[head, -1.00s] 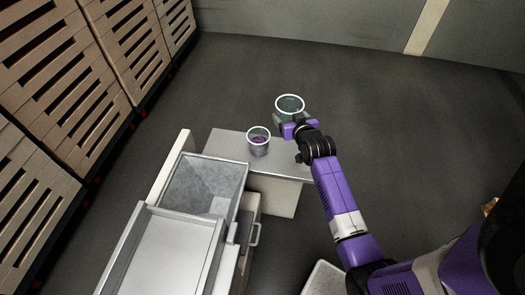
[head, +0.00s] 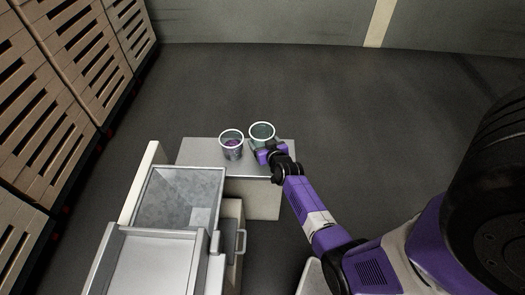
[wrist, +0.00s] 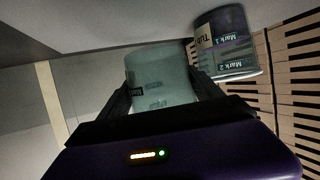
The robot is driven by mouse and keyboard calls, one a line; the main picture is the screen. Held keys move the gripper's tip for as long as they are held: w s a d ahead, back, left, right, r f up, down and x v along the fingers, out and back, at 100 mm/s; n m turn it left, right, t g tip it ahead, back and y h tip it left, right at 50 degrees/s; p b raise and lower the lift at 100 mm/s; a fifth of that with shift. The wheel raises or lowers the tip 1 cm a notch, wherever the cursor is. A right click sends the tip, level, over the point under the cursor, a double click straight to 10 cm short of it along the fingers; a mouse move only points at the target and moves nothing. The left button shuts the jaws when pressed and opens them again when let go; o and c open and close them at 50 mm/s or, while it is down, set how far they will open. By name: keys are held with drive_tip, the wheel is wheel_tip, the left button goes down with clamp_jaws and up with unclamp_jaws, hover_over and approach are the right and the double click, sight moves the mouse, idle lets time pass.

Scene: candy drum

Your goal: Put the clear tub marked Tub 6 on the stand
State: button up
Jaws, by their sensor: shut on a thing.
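My gripper (head: 264,148) is shut on a clear, greenish tub (head: 262,131) with a pale rim. The tub is upright at the far right part of the low grey-topped stand (head: 200,150); I cannot tell whether it touches the top. In the wrist view the held tub (wrist: 160,78) sits between the fingers, and its label is mostly hidden, so its number cannot be read. A second clear tub (head: 231,146) with purple contents stands just left of it.
An open grey metal bin (head: 180,196) stands in front of the stand, with a pale tray-like top (head: 150,266) nearer me. A drawer handle (head: 242,242) sticks out on its right. Slatted wooden crates (head: 75,50) line the left. Floor beyond is clear.

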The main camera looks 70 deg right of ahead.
drive_tip(key=shift+f+b, duration=1.35)
drive_tip(key=shift+f, duration=0.65)
drive_tip(key=shift+f, duration=0.2)
drive_tip(key=o, duration=1.6)
drive_tip(key=shift+r, duration=0.15)
